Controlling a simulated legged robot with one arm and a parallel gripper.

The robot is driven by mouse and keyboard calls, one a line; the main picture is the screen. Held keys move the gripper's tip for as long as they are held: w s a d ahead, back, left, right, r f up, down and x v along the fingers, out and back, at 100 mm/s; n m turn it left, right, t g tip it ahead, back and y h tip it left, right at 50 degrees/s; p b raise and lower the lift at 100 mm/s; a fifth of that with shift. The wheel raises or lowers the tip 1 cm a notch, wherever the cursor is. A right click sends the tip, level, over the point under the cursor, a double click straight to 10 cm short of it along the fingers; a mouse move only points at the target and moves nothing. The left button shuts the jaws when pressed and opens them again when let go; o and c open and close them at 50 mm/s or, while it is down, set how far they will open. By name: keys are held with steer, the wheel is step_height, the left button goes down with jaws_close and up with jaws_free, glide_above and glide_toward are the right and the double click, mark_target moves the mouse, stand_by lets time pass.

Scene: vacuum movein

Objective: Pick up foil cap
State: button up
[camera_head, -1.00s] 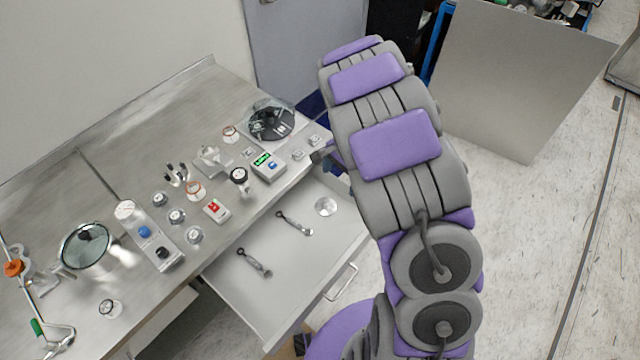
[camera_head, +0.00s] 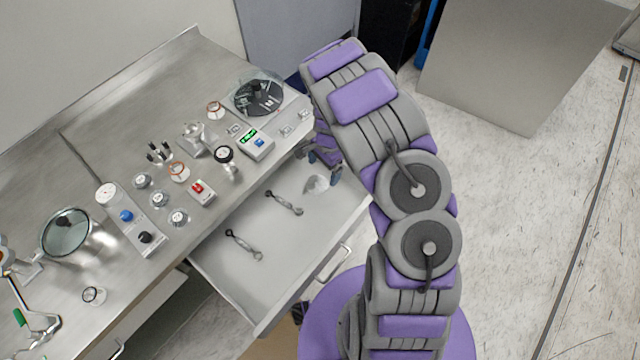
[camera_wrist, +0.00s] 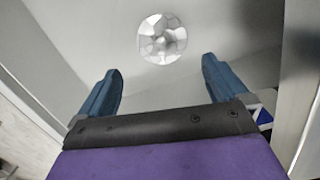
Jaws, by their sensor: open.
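The foil cap (camera_wrist: 162,38) is a round, crinkled silver disc lying on the drawer floor. In the wrist view it is at the upper middle, beyond the fingertips and roughly centred between them. In the head view the foil cap (camera_head: 316,184) lies at the far right part of the open drawer, close to my gripper. My gripper (camera_wrist: 160,76) has two blue fingers spread wide with nothing between them. In the head view my gripper (camera_head: 322,172) hangs over the drawer beside the cap, partly hidden by my arm.
The open drawer (camera_head: 260,290) also holds two metal tools, one (camera_head: 284,202) nearer the cap and another (camera_head: 243,244) to the left. Its walls stand close around my gripper. The steel counter (camera_head: 130,95) above holds gauges, a green-display box (camera_head: 256,143) and a round glass-covered device (camera_head: 257,96).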

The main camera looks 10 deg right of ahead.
mark_target(318, 181)
steer(key=shift+a+f, duration=0.4)
steer(key=shift+a, duration=0.05)
steer(key=a+f, duration=0.1)
steer(key=a+f+b, duration=0.1)
steer(key=shift+s+f, duration=0.15)
steer(key=shift+f, duration=0.25)
steer(key=shift+d+f+b, duration=0.15)
steer(key=shift+f+b, duration=0.1)
steer(key=shift+f, duration=0.25)
steer(key=shift+d+f+b, duration=0.15)
steer(key=shift+f+b, duration=0.05)
steer(key=shift+f, duration=0.3)
steer(key=shift+d, duration=0.4)
steer(key=shift+a, duration=0.6)
steer(key=c, duration=0.6)
steer(key=shift+d, duration=0.15)
steer(key=c, duration=0.3)
steer(key=shift+d, duration=0.3)
steer(key=shift+c, duration=0.6)
